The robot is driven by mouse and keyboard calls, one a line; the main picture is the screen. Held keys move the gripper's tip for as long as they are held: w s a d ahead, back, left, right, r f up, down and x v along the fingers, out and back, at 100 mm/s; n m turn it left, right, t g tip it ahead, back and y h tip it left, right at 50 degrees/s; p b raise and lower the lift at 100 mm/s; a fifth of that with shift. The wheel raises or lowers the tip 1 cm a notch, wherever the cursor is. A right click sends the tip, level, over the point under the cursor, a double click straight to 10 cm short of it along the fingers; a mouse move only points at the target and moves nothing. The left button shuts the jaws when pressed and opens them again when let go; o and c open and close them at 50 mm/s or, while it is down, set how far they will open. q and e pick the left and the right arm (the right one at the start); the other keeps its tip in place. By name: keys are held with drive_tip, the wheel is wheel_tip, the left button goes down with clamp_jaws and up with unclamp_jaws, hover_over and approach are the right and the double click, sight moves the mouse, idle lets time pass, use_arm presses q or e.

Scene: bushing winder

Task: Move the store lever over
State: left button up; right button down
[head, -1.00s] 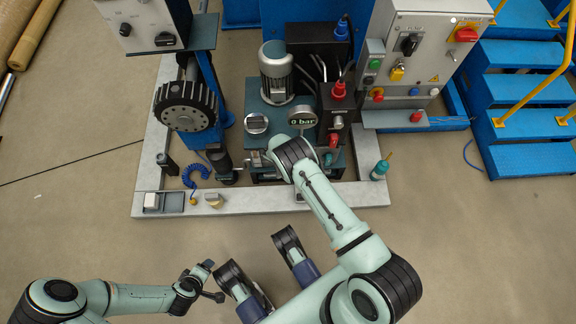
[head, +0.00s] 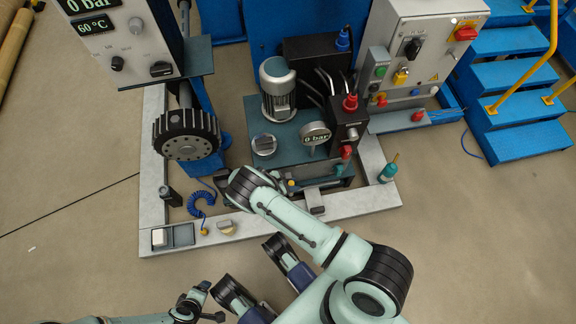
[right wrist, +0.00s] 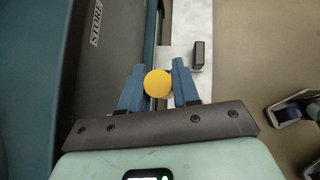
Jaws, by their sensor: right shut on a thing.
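The store lever ends in a round yellow knob (right wrist: 158,83), which sits between the two blue fingers of my right gripper (right wrist: 160,80) in the right wrist view. The fingers are shut on it. A STORE label (right wrist: 96,24) is on the dark panel at the upper left there. In the head view the knob (head: 291,183) is a small yellow spot beside my right wrist, at the front of the hydraulic unit (head: 285,140). The lever's shaft is mostly hidden. My left gripper (head: 208,302) is low in the head view, away from the machine; its jaw state is unclear.
A grey frame (head: 350,205) borders the machine. A green bottle (head: 388,172) stands at the right frame corner. The floor in front is clear.

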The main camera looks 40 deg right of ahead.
use_arm(q)
drive_tip(key=shift+w, duration=0.1)
use_arm(e)
drive_tip(key=shift+w, duration=0.1)
drive_tip(key=shift+a, duration=0.1)
drive_tip(key=c, duration=0.9)
unclamp_jaws()
use_arm(q)
drive_tip(key=shift+s+d+r+p, duration=0.15)
drive_tip(key=shift+d+r+p, duration=0.15)
drive_tip(key=shift+r+p, duration=0.3)
drive_tip(key=shift+s+d+r+p, duration=0.1)
drive_tip(key=shift+d+r+p, duration=0.2)
drive_tip(key=shift+r, duration=0.35)
use_arm(e)
drive_tip(key=v, duration=1.3)
drive_tip(key=shift+a, duration=0.2)
drive_tip(key=shift+w, duration=0.1)
